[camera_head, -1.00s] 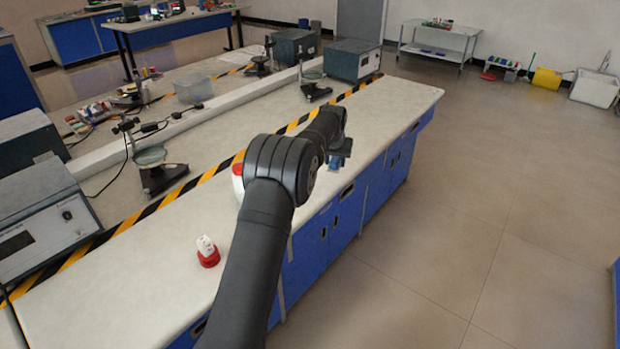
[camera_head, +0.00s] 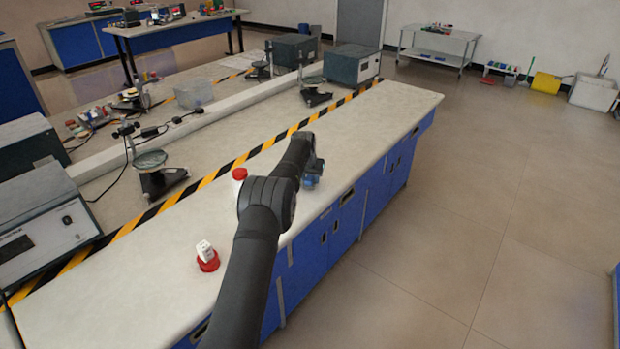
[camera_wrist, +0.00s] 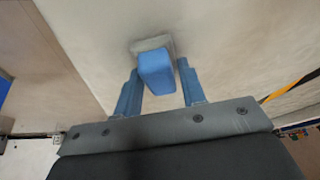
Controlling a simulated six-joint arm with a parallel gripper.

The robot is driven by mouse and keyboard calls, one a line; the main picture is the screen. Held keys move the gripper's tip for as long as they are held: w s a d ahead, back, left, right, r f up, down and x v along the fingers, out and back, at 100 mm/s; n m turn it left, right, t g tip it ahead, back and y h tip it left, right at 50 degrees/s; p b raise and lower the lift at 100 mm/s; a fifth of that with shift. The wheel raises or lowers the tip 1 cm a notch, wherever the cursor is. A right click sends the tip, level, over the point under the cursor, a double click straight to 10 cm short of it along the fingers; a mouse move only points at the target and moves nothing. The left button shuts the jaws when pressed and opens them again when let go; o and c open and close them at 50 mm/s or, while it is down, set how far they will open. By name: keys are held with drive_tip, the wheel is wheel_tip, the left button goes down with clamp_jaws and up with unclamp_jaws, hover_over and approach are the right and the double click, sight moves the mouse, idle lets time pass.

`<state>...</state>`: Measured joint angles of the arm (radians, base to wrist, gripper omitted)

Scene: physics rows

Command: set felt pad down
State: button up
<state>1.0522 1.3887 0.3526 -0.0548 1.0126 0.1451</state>
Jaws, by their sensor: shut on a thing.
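The felt pad (camera_wrist: 157,75) shows in the wrist view as a blue block with a grey layer (camera_wrist: 152,45) at its far end. It sits between the two blue fingers of my gripper (camera_wrist: 158,67), which is shut on it. The grey end is close to the pale worktop (camera_wrist: 215,35); I cannot tell whether it touches. In the head view my gripper (camera_head: 312,180) is over the front edge side of the bench (camera_head: 370,130), and the pad cannot be made out clearly from the blue fingers there.
A white container with a red lid (camera_head: 239,175) stands left of my arm. A white block on a red base (camera_head: 206,256) is nearer on the bench. Striped tape (camera_head: 225,172) runs along the bench behind them. The worktop's far right part is clear.

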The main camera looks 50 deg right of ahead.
drive_tip(key=shift+f, duration=0.1)
drive_tip(key=o, duration=1)
drive_tip(key=v, duration=1.2)
drive_tip(key=x, duration=1.2)
